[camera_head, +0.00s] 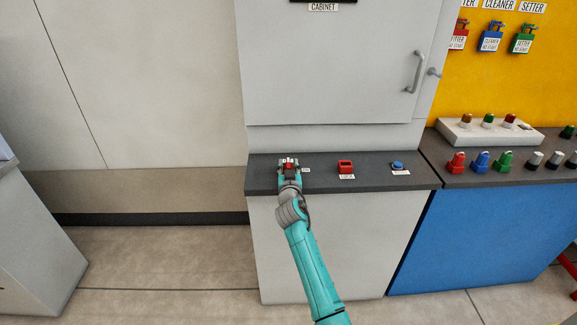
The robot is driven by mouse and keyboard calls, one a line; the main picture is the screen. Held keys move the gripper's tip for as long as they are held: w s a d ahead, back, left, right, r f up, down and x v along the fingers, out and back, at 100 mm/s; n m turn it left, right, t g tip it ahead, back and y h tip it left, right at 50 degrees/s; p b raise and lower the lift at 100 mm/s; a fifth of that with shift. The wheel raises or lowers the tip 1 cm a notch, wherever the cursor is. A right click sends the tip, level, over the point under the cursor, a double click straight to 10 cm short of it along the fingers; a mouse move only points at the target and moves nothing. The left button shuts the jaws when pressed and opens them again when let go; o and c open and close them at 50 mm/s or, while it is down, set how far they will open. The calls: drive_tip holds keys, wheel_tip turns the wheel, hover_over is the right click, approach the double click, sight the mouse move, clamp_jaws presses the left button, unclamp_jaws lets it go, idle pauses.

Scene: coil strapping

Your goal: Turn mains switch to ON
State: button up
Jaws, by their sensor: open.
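My gripper (289,165) is open at the left end of the dark grey counter ledge (325,178) below the grey cabinet. A small red part (289,161) shows between its fingers, probably the switch. I cannot tell whether the fingers touch it or how the switch is turned. A small pale label (306,170) lies just right of the gripper. My teal arm reaches up to the ledge from the lower middle.
Right along the ledge are a red box-shaped control (345,167) and a blue round button (398,165). The cabinet door (345,65) has a handle (416,72). A blue-fronted bench (480,235) at right holds coloured padlocks (481,162). Open floor (160,270) lies to the left.

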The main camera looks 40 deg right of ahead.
drive_tip(key=shift+w+d, duration=0.15)
drive_tip(key=shift+w, duration=0.05)
clamp_jaws()
drive_tip(key=shift+w+m+g+h, duration=0.1)
drive_tip(key=shift+m+g+h, duration=0.4)
drive_tip(key=shift+h, duration=0.2)
drive_tip(key=shift+a+m+g+h, duration=0.2)
drive_tip(key=shift+m+g+h, duration=0.8)
drive_tip(key=shift+g+h, duration=0.1)
drive_tip(key=shift+w+m+g+h, duration=0.15)
drive_tip(key=shift+m+g+h, duration=1.15)
drive_tip(key=shift+g, duration=0.5)
